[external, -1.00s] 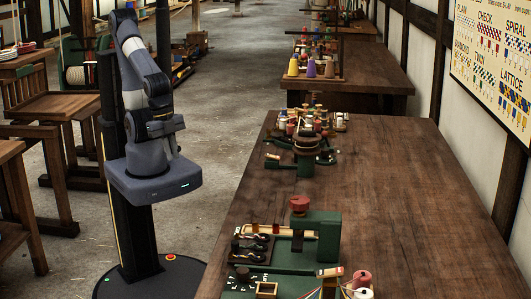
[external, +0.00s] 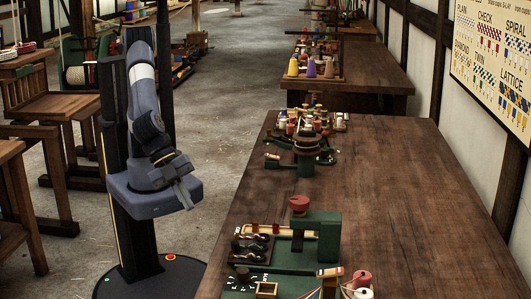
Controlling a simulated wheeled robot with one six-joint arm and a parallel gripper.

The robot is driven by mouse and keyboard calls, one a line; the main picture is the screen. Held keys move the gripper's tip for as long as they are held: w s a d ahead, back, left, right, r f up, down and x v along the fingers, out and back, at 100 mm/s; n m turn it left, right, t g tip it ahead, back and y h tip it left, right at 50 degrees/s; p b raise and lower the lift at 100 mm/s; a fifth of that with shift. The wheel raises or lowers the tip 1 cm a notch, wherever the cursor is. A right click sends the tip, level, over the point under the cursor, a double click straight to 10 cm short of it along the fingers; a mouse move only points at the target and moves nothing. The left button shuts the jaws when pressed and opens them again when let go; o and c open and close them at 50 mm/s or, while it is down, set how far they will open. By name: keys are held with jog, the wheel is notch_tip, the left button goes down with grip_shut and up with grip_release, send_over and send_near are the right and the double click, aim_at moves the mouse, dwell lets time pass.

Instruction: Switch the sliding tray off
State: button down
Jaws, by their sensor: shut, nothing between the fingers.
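A green machine (external: 322,236) with a red knob (external: 299,203) on top stands at the near left of the brown workbench. A dark tray (external: 236,256) with black curved pieces sits at its left side; it may be the sliding tray, but I cannot tell for sure. I cannot make out a switch position. My gripper (external: 187,203) hangs off the bench's left side, pointing down, shut and empty, apart from the machine.
The brown workbench (external: 405,200) is bare on its right side. A second green device (external: 306,165) with spools behind it stands farther back. Red and white spools (external: 361,279) stand at the near edge. Wooden furniture (external: 65,110) stands on the left.

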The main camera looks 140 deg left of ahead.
jog(key=shift+w+d, duration=0.15)
jog(key=shift+w, duration=0.05)
jog(key=shift+f, duration=0.1)
jog(key=p, duration=0.2)
send_near(231, 254)
jog(key=x, duration=0.4)
jog(key=shift+s+d, duration=0.1)
jog(key=shift+d, duration=0.15)
jog(key=shift+w+a+f, duration=0.2)
jog(key=shift+w+a, duration=0.05)
jog(key=shift+a, duration=0.05)
